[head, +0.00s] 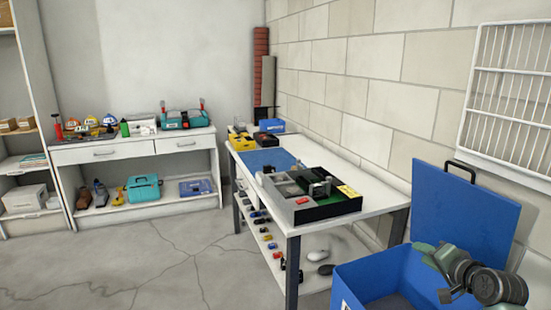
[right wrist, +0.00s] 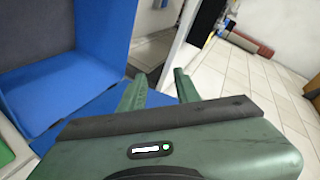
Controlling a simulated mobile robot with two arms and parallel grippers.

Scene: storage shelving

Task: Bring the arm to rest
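My right arm comes in at the lower right of the head view. Its green right gripper (head: 433,272) is over the open blue box (head: 365,268), with its two fingers apart and nothing between them. In the right wrist view the right gripper (right wrist: 160,84) also shows two spread green fingers with an empty gap. The blue box (right wrist: 75,95) fills the left of that view. My left gripper and left arm are not in view.
The box's blue lid (head: 460,205) stands raised against the block wall. A white workbench (head: 345,215) holds a grey and black tray (head: 300,212) and a blue mat (head: 265,160). A white drawer table (head: 130,148) stands at the back left. The floor (head: 140,265) at left is clear.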

